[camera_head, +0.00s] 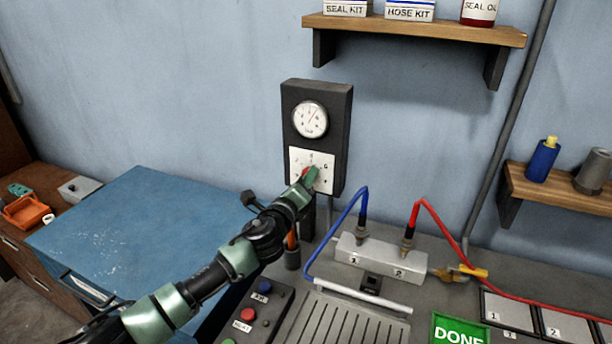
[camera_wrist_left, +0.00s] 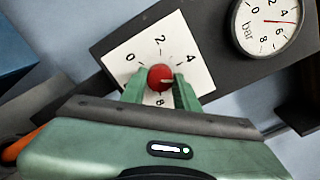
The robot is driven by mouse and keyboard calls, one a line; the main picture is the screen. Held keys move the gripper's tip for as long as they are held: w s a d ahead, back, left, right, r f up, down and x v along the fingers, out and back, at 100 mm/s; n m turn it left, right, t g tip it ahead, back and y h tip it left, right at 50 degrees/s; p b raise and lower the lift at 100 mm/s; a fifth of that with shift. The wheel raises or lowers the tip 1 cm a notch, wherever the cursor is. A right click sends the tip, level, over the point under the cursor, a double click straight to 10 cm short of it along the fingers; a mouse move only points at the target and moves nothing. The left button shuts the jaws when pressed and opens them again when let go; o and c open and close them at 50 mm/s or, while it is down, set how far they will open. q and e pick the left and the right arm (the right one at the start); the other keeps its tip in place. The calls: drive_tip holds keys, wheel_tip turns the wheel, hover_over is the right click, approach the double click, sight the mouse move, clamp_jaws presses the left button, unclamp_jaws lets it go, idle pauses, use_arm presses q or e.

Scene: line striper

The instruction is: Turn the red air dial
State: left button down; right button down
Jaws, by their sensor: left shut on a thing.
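The red air dial (camera_wrist_left: 160,77) sits at the centre of a white square scale plate (camera_wrist_left: 190,40) on a dark wall panel (camera_head: 335,98). The plate carries the numbers 0, 2, 4 and 8 in the left wrist view. My left gripper (camera_head: 310,177) has its green fingers on either side of the dial and is shut on it. In the head view the gripper covers most of the dial (camera_head: 305,172). A round bar gauge (camera_head: 310,119) is above the plate, and it also shows in the left wrist view (camera_wrist_left: 268,22) with a red needle. My right gripper is not in view.
A grey bench holds a manifold (camera_head: 380,262) with blue and red hoses, a button box (camera_head: 255,312) and a green DONE sign (camera_head: 458,330). A blue cabinet top (camera_head: 140,235) is at left under my arm. A wooden shelf (camera_head: 410,29) is above right.

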use_arm(q)
drive_tip(key=shift+f+m+p, duration=0.2)
drive_tip(key=shift+m+p, duration=0.65)
drive_tip(key=shift+m, duration=1.95)
drive_tip(key=c, duration=1.1)
unclamp_jaws()
drive_tip(key=shift+o, duration=0.2)
